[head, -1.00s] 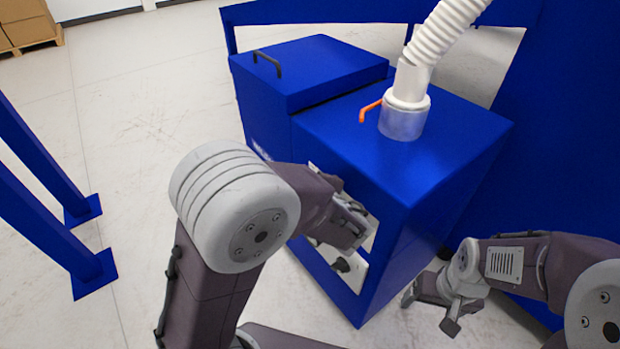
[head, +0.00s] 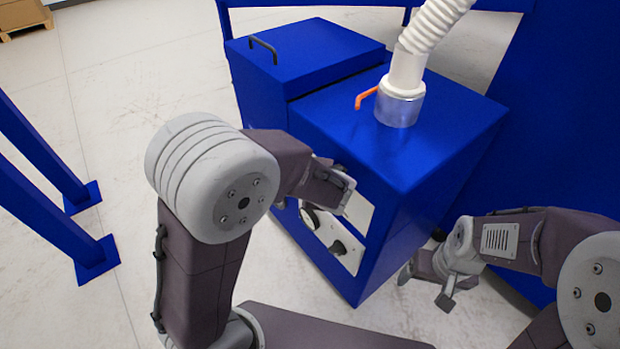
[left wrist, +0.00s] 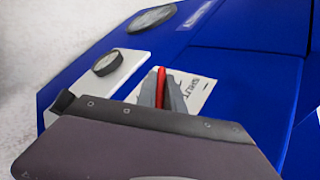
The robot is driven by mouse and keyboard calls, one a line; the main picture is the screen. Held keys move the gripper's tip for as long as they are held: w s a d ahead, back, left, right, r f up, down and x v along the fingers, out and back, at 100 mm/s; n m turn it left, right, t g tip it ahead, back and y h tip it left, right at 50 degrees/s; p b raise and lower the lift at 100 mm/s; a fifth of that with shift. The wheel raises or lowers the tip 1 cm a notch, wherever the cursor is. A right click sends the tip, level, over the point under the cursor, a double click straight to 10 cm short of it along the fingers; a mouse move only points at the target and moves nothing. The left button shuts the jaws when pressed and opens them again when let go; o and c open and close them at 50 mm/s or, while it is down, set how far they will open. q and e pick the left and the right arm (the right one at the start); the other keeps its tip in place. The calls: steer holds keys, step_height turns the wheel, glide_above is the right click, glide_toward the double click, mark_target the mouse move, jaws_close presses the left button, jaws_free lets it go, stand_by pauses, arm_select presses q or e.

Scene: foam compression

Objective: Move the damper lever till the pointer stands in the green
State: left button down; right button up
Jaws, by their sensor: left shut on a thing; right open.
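A red lever (left wrist: 161,76) stands on a pale plate (left wrist: 198,95) with dark lettering on the blue cabinet (head: 440,150). My left gripper (left wrist: 161,92) is shut on this lever in the left wrist view. In the head view my left arm reaches the cabinet's front, and its fingertips are hidden. A round gauge (left wrist: 152,18) shows at the top of the left wrist view, but I cannot read its pointer or any green. My right gripper (head: 426,286) is open and empty, low beside the cabinet's right side.
A white hose (head: 425,35) runs into a metal collar (head: 398,108) on the cabinet top, with an orange handle (head: 366,98) beside it. The lower front panel (head: 352,262) carries dark round parts. Blue posts (head: 50,215) stand at left, with clear floor between.

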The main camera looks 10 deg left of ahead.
arm_select(q)
steer(key=c, duration=1.7)
jaws_free()
steer(key=shift+c, duration=0.2)
steer(key=p+v, duration=0.4)
steer(key=v, duration=0.5)
